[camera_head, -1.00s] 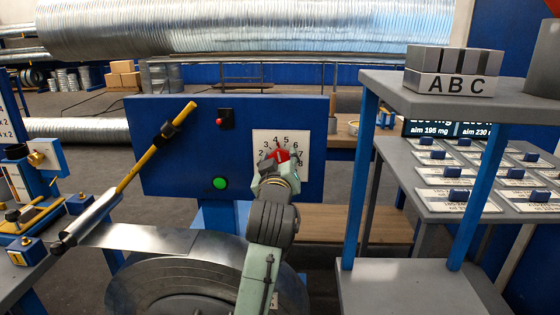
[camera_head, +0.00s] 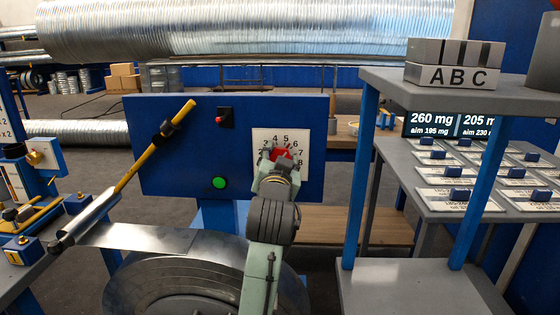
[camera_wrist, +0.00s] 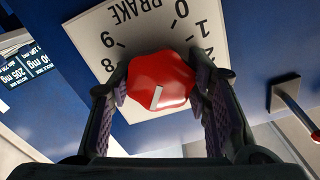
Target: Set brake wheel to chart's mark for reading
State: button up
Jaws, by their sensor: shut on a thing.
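The brake wheel is a red knob (camera_wrist: 160,82) with a white pointer line, on a white dial plate marked BRAKE (camera_wrist: 125,40). In the wrist view, which shows the dial upside down, the pointer line slants toward the bottom edge. The digits there are hidden; 0, 1, 2, 8 and 9 show. In the head view the knob (camera_head: 281,153) sits on the dial plate (camera_head: 262,141) on a blue panel. My gripper (camera_wrist: 161,90) is shut on the knob, one finger on each side. I cannot tell which digit the pointer meets.
A screen (camera_head: 447,124) reads 260 mg, aim 195 mg, and 205 mg, aim 230 mg. A grey shelf (camera_head: 400,88) with an ABC box (camera_head: 452,77) stands close on the right.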

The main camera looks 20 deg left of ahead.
jog(key=shift+m, duration=0.7)
jog(key=o, duration=1.2)
jog(key=v, duration=1.2)
